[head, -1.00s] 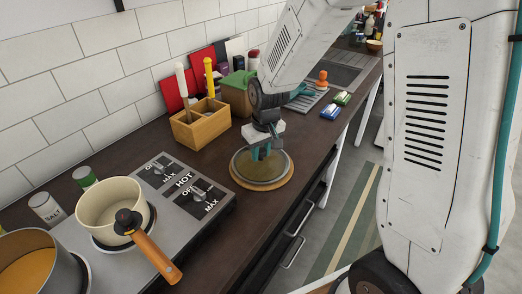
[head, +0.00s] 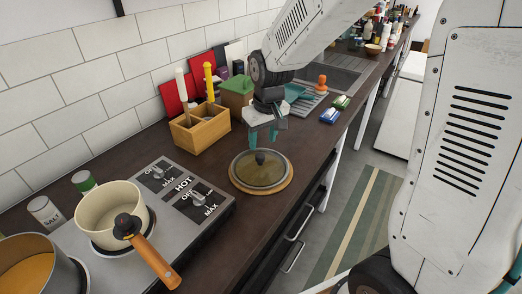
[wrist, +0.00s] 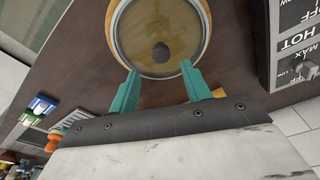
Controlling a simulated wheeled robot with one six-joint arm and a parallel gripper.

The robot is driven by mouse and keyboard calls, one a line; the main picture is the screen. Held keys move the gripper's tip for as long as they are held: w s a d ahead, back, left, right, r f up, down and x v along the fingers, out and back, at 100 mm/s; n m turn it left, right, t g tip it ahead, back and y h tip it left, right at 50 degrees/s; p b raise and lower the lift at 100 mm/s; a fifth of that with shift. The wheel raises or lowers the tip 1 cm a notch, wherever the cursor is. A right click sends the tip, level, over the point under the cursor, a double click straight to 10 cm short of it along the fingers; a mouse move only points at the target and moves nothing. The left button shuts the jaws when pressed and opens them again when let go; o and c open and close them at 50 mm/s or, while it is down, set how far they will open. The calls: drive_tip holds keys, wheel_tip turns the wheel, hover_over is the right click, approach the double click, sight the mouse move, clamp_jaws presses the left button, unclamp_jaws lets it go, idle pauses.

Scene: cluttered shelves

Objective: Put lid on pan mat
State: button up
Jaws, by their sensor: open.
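The round glass lid (head: 258,170) with a dark knob lies on the round wooden pan mat (head: 286,187) on the dark counter, right of the stove. My gripper (head: 263,135) is open and empty above the lid. Its teal fingers (wrist: 160,78) are apart, and the knob lies beyond the fingertips, clear of them.
A stove (head: 150,220) with a cream pan (head: 108,210) and a grey pot (head: 30,265) stands at the left. A wooden utensil box (head: 200,132) is behind the lid. Blue and green sponges and an orange-topped brush are further right, by the sink.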

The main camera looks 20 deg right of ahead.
drive_tip(key=s+d+r, duration=0.2)
drive_tip(key=s+r, duration=0.9)
drive_tip(key=s, duration=0.1)
drive_tip(key=s+d+r+m, duration=0.1)
drive_tip(key=s+m, duration=0.1)
drive_tip(key=s, duration=1.3)
drive_tip(key=shift+d+r+g, duration=0.15)
drive_tip(key=shift+d+g, duration=0.05)
drive_tip(key=shift+g, duration=0.1)
